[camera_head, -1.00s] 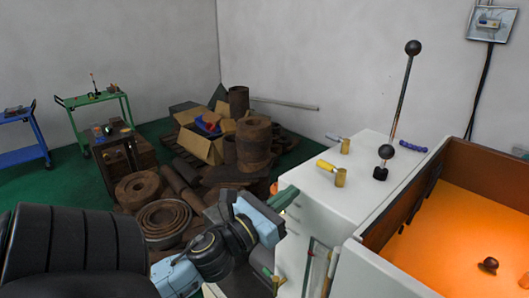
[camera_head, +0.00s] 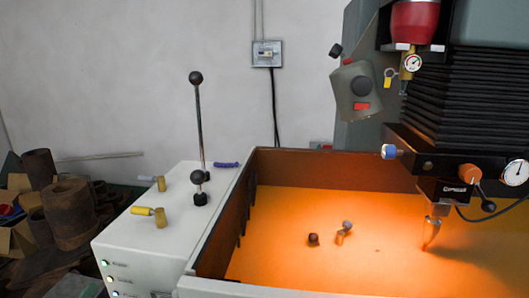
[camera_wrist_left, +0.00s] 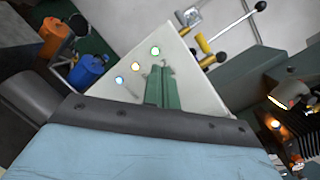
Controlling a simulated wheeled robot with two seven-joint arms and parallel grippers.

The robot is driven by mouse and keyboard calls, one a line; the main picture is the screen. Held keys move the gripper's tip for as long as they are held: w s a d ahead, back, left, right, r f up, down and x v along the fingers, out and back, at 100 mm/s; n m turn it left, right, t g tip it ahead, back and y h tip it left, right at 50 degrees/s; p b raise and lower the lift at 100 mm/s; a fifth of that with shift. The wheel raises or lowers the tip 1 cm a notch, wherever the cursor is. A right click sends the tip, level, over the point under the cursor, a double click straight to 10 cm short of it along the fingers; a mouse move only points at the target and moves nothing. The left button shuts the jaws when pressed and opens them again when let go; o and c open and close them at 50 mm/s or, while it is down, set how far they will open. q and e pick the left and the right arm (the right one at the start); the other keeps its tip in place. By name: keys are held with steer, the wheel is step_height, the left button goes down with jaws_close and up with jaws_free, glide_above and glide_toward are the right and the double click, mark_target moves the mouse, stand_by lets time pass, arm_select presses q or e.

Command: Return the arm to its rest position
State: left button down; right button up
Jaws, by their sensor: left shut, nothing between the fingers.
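My left gripper (camera_wrist_left: 160,84) shows in the left wrist view as green fingers, shut with nothing between them. It is in front of the white cabinet (camera_wrist_left: 206,90), beside three lit round lamps (camera_wrist_left: 135,67); I cannot tell the gap to the panel. No part of my left arm or gripper is visible in the head view. My right gripper is in neither view.
The white cabinet (camera_head: 146,232) carries a black-knobbed lever (camera_head: 201,125) and two brass-coloured fittings (camera_head: 160,218). An orange-lit machine tray (camera_head: 290,232) lies to its right, under a machine head (camera_head: 455,150). Rusty cylinders (camera_head: 68,212) stand at far left.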

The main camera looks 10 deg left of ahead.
arm_select(q)
steer(key=s+d+f+n+g+h, duration=0.1)
steer(key=d+f+n+g, duration=0.25)
steer(key=f+n, duration=0.4)
steer(key=s+d+f+n+g, duration=0.2)
steer(key=f+n+g, duration=0.35)
steer(key=n, duration=0.35)
steer(key=s+d+f+n+g+h, duration=0.2)
steer(key=s+d+f+n+g, duration=0.1)
steer(key=d, duration=0.3)
steer(key=s+d+f+n+g+h, duration=0.2)
steer(key=s+d+f+n+h, duration=0.1)
steer(key=d, duration=0.3)
step_height(320, 180, down, 28)
steer(key=s+g+b, duration=0.1)
steer(key=b, duration=0.4)
steer(key=s+a+f+b, duration=0.1)
steer(key=s+f+b, duration=0.1)
steer(key=s+f, duration=0.6)
steer(key=s+a+f+g+b, duration=0.1)
steer(key=s+a+f+b, duration=0.1)
steer(key=s+f, duration=0.7)
step_height(320, 180, down, 4)
steer(key=shift+s+a+f+g+y, duration=0.2)
steer(key=shift+s+a+g+y, duration=0.1)
steer(key=shift+w, duration=0.1)
